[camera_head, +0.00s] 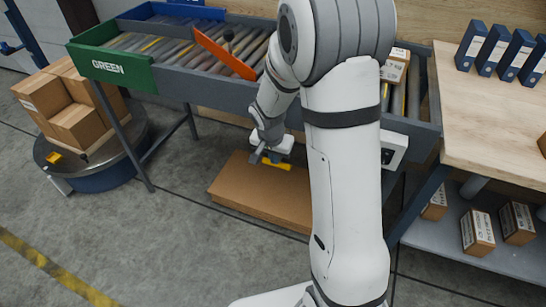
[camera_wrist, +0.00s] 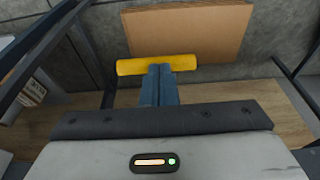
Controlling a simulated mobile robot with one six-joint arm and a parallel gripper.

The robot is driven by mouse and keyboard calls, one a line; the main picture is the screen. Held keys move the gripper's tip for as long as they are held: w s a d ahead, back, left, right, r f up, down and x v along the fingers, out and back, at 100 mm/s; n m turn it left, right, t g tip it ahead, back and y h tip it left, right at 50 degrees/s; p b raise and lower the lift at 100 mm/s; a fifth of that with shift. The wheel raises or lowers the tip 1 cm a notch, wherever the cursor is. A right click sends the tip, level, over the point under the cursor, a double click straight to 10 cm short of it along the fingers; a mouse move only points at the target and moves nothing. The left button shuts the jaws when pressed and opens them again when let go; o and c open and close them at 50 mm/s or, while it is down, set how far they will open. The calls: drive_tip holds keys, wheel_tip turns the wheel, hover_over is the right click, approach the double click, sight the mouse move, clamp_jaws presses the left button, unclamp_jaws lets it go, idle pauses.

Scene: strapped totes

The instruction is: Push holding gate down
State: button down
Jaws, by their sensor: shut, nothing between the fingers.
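A yellow bar (camera_head: 277,164) shows right at my gripper (camera_head: 262,156), below the conveyor's front side. In the wrist view the yellow bar (camera_wrist: 130,67) lies crosswise at the tips of my gripper (camera_wrist: 160,68). My blue-grey fingers are together with nothing between them. They overlap the bar's middle in the picture; I cannot tell if they touch it. An orange bar (camera_head: 224,53) lies slanted across the conveyor rollers, with a dark knob beside it. No label shows which bar is the holding gate. My arm hides part of the conveyor.
A flat brown cardboard piece (camera_head: 250,195) lies on the floor below my gripper. The conveyor (camera_head: 190,88) has a green end plate at left. Boxes stand on a round platform (camera_head: 90,173) at left. A wooden table (camera_head: 490,120) stands at right. Floor at front left is clear.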

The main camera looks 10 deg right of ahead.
drive_tip(key=shift+s+f, duration=0.2)
drive_tip(key=shift+f, duration=0.05)
drive_tip(key=p+v, duration=0.3)
drive_tip(key=v, duration=1.1)
drive_tip(key=shift+w+r, duration=0.25)
drive_tip(key=shift+r, duration=0.05)
drive_tip(key=s+r+n+p, duration=0.3)
drive_tip(key=s+r+p, duration=0.1)
drive_tip(key=s+r, duration=0.3)
drive_tip(key=s+d+r+n+y+p, duration=0.1)
drive_tip(key=s+r+n+p, duration=0.3)
drive_tip(key=s+r, duration=0.4)
drive_tip(key=s, duration=0.4)
drive_tip(key=shift+s+p, duration=0.15)
drive_tip(key=shift+p, duration=0.25)
